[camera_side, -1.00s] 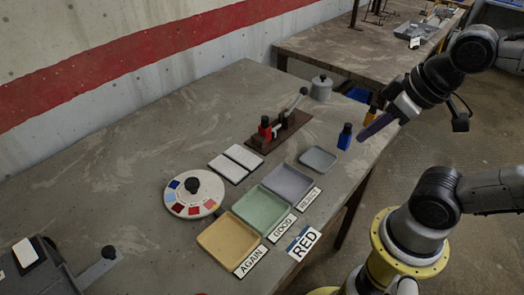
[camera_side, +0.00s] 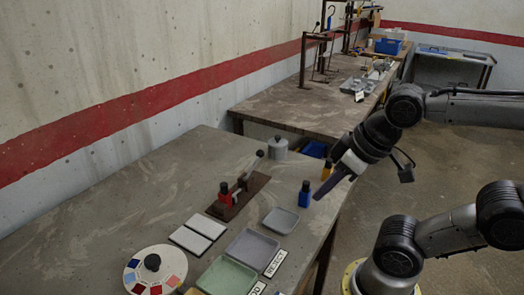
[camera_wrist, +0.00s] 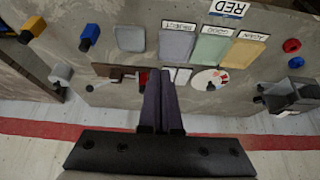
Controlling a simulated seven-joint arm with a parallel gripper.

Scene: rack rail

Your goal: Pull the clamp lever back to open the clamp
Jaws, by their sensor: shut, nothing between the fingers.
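The clamp (camera_side: 238,195) sits on a brown board on the near table. Its lever (camera_side: 252,168) slants up and to the right, ending in a dark knob. A red bottle (camera_side: 225,195) stands at the clamp's left end. In the wrist view the clamp's board (camera_wrist: 104,70) is left of my fingers, which partly cover the red part (camera_wrist: 143,77). My gripper (camera_side: 318,196) is shut and empty, near the table's right edge, right of the clamp and apart from the lever. My closed dark fingers (camera_wrist: 161,78) also show in the wrist view.
A grey lidded pot (camera_side: 278,148) stands behind the lever. A grey tray (camera_side: 281,221), white tiles (camera_side: 198,232), labelled trays (camera_side: 228,277) and a colour dial (camera_side: 155,270) lie in front.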

